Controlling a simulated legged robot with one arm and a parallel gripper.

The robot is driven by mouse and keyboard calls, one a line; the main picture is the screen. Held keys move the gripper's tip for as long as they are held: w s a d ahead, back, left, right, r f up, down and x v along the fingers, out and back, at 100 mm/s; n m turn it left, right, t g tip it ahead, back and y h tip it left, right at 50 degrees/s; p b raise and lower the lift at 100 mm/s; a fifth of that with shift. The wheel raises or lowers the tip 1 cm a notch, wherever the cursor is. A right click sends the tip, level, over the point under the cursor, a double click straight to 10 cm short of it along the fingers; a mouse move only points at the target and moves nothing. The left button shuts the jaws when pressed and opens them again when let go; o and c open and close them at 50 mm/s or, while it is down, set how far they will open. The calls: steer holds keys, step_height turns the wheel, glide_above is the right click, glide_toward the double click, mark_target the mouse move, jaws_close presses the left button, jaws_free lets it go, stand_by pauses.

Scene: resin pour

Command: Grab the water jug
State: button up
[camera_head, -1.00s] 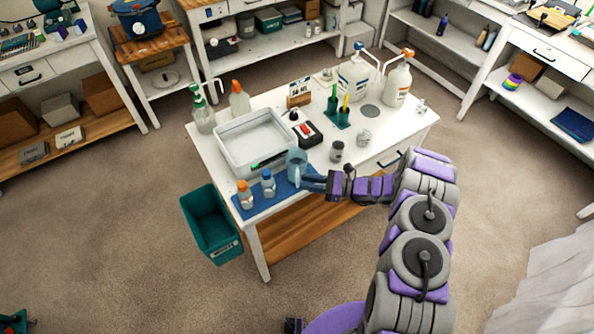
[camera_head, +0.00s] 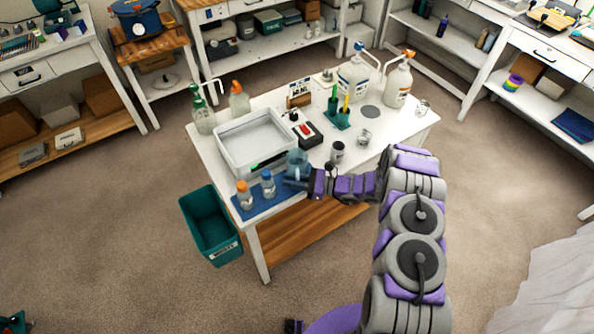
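The water jug (camera_head: 297,159) is a translucent blue-grey vessel. It stands upright on the white table (camera_head: 392,130), just right of the white tray's near corner. My gripper (camera_head: 296,180) reaches in from the right, low at the jug's near side. The dark blue fingers are right at the jug and overlap its lower part in the picture. Whether they touch it, and how far apart they are, is too small to tell.
Two small bottles, orange-capped (camera_head: 244,194) and blue-capped (camera_head: 268,184), stand on a blue mat left of my gripper. The white tray (camera_head: 222,143) lies behind them. A dark cup (camera_head: 337,152) stands right of the jug. A green bin (camera_head: 206,222) is on the floor.

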steer(key=shift+r, duration=0.1)
jaws_close()
steer(key=s+d+r+p, duration=0.1)
steer(key=s+r, duration=0.1)
steer(key=s, duration=0.5)
steer(key=s+d+r+p, duration=0.1)
steer(key=s+d+r, duration=0.1)
steer(key=s, duration=0.6)
steer(key=shift+s+d+r+p, duration=0.2)
steer(key=shift+s+r+p, duration=0.05)
steer(key=shift+r+p, duration=0.15)
stand_by(0.6)
stand_by(0.9)
